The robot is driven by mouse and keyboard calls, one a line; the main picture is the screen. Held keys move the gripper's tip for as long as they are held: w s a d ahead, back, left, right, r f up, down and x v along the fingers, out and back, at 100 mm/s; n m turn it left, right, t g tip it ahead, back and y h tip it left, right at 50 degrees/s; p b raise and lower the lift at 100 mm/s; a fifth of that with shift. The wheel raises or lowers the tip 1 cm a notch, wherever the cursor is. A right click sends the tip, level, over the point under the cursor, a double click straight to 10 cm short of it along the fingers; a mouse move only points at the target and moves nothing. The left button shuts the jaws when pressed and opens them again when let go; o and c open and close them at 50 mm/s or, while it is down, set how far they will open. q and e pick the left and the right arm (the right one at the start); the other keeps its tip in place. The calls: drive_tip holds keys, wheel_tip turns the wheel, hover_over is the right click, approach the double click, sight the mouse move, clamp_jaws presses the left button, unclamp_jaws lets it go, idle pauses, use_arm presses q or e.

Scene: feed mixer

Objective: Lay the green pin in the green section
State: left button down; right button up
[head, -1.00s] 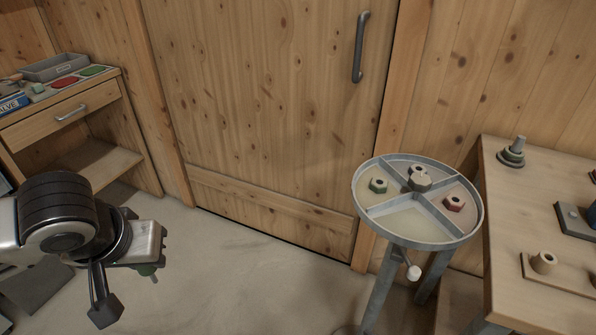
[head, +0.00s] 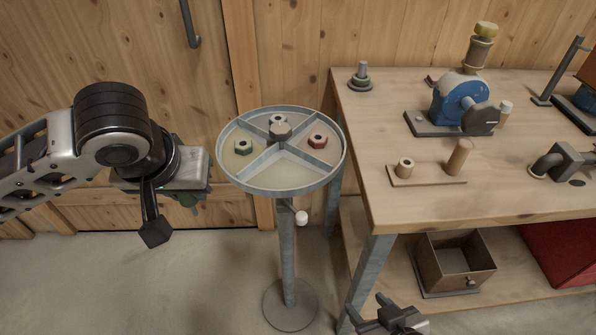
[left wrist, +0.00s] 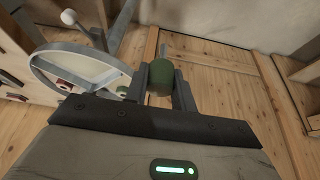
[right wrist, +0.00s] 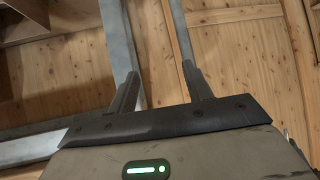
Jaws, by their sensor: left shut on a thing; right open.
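The green pin (head: 188,200) hangs in my left gripper (head: 196,192), just left of the round tray (head: 283,190) and apart from it. In the left wrist view the pin (left wrist: 160,78) is upright between the two fingers, which are shut on it. The tray has metal dividers. Its left section holds a green nut (head: 243,147), its right section a red nut (head: 318,140). The front section is bare and pale. My right gripper (head: 388,312) is low at the bottom edge; in the right wrist view (right wrist: 160,75) it is open and empty.
The tray stands on a grey post with a round foot (head: 290,305). A workbench (head: 430,207) with a blue machine (head: 458,100) and peg board (head: 428,176) is close on the right. A bin (head: 455,265) sits below.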

use_arm(q)
drive_tip(key=s+d+r+m+h, duration=0.1)
drive_tip(key=s+d+r+m, duration=0.1)
drive_tip(key=d+r, duration=0.55)
drive_tip(key=s+d+r+m, duration=0.15)
drive_tip(key=d+r, duration=0.35)
drive_tip(key=d, duration=0.6)
hover_over(284, 174)
drive_tip(key=shift+f+b, duration=0.3)
drive_tip(key=shift+f, duration=6.15)
use_arm(e)
drive_tip(key=shift+w+a+r, duration=0.1)
drive_tip(key=shift+w+r, duration=0.05)
drive_tip(key=shift+w, duration=0.25)
use_arm(q)
drive_tip(key=shift+f, duration=0.15)
drive_tip(key=c, duration=1.2)
unclamp_jaws()
drive_tip(key=shift+o, duration=0.2)
use_arm(e)
drive_tip(key=shift+s, duration=0.1)
